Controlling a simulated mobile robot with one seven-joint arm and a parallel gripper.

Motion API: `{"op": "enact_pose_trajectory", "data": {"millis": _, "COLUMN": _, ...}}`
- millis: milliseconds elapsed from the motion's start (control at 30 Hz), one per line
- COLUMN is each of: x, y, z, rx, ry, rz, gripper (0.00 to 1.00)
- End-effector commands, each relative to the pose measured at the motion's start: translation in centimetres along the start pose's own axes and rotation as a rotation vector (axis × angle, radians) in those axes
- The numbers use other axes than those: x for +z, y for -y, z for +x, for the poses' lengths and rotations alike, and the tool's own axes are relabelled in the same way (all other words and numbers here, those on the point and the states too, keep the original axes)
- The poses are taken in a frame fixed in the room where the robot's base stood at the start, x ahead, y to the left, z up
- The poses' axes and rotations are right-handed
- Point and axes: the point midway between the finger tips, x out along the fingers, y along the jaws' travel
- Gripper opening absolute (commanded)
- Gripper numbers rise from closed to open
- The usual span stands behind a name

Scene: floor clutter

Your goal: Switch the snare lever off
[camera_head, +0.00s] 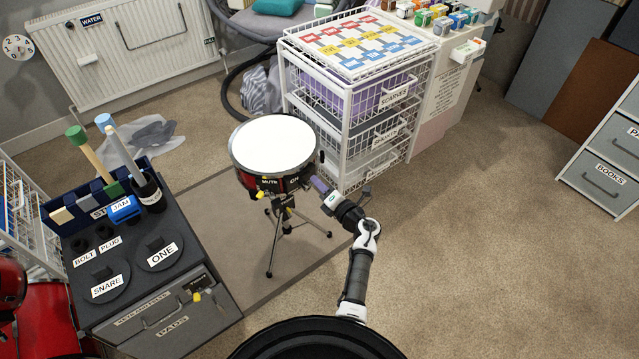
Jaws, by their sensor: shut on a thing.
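The snare drum (273,145) has a white head and a red shell and stands upright on a tripod stand (276,235). Small labels reading MUTE and ON show on its front side, with yellow-tipped parts near them. My gripper (311,183) is at the drum's right front side, reaching in from the lower right. It is shut on a small part at the shell beside the ON label, which looks like the snare lever. The jaws hide most of that part, so its exact position cannot be told.
A white wire basket unit (345,110) stands close behind the drum. A radiator (125,55) is at the back. Open carpet (480,240) lies to the right.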

Motion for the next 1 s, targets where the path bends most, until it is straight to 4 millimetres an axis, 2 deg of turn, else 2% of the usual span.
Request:
{"op": "enact_pose_trajectory", "data": {"millis": 200, "x": 0.00, "y": 0.46, "z": -0.02, "rx": -0.002, "ry": 0.000, "rz": 0.163, "gripper": 0.00}}
{"op": "enact_pose_trajectory", "data": {"millis": 467, "x": -0.05, "y": 0.61, "z": -0.05, "rx": -0.002, "ry": 0.001, "rz": 0.169, "gripper": 0.00}}
{"op": "enact_pose_trajectory", "data": {"millis": 500, "x": -0.06, "y": 0.61, "z": -0.05, "rx": -0.002, "ry": 0.001, "rz": 0.168, "gripper": 0.18}}
{"op": "enact_pose_trajectory", "data": {"millis": 633, "x": -0.05, "y": 0.60, "z": -0.04, "rx": -0.002, "ry": 0.001, "rz": 0.167, "gripper": 0.35}}
{"op": "enact_pose_trajectory", "data": {"millis": 1000, "x": -0.01, "y": 0.60, "z": -0.62, "rx": -0.001, "ry": 0.002, "rz": 0.166, "gripper": 0.35}}
